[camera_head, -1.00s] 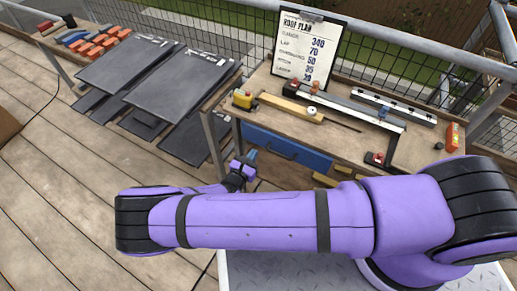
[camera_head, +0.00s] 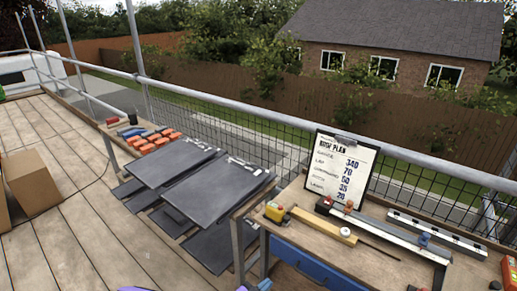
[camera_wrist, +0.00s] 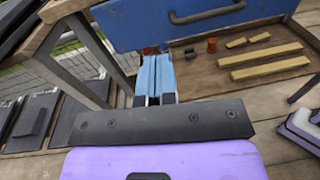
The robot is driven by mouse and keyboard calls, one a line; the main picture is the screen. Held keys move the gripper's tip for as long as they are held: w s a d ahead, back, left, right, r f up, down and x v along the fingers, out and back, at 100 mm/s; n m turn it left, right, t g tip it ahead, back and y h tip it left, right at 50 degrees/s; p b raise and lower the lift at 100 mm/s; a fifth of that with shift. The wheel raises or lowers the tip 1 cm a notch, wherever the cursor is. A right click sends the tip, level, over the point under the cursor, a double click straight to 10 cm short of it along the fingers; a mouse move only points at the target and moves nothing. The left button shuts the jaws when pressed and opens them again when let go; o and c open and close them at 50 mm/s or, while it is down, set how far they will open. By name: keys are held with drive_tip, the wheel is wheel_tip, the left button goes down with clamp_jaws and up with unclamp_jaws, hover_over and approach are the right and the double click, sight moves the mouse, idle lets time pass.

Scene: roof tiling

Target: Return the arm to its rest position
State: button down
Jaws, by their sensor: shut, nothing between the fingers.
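My gripper (camera_wrist: 157,78) shows in the wrist view with its two blue fingers side by side, shut and empty. It points toward the workbench's blue drawer front (camera_wrist: 185,18) and is near the bench's leg. In the head view only a small blue tip of my gripper (camera_head: 264,284) shows at the bottom edge. A sliver of my purple arm also shows there; the rest of the arm is out of that view.
The workbench (camera_head: 330,244) stands at right with a roof plan board (camera_head: 341,165), a yellow tape measure (camera_head: 275,211) and metal rails. Dark slates (camera_head: 215,195) lie in stacks left of it. A cardboard box (camera_head: 35,183) stands at far left. A railing runs behind. Deck boards between are clear.

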drive_tip(key=w+d+r+m+g+y, duration=0.15)
drive_tip(key=d+r+m+g, duration=0.35)
drive_tip(key=r, duration=0.8)
drive_tip(key=w+d+r+m+g+y, duration=0.15)
drive_tip(key=d+r+m+g, duration=0.35)
drive_tip(key=r, duration=0.7)
drive_tip(key=d+r+m+g+y, duration=0.35)
drive_tip(key=r+m, duration=0.35)
drive_tip(key=r, duration=0.6)
drive_tip(key=s+d+r+m+t+y, duration=0.25)
drive_tip(key=s+d+r+m, duration=0.4)
drive_tip(key=r, duration=0.65)
drive_tip(key=s+d+r+m+t+y, duration=0.1)
drive_tip(key=s+d+r, duration=0.2)
drive_tip(key=s, duration=0.4)
drive_tip(key=s+d+r+m+t+y, duration=0.2)
drive_tip(key=s+d+r, duration=0.2)
drive_tip(key=s, duration=0.3)
drive_tip(key=shift+s+d+r+t, duration=0.15)
drive_tip(key=shift+s+d+t, duration=0.15)
drive_tip(key=shift+d, duration=0.1)
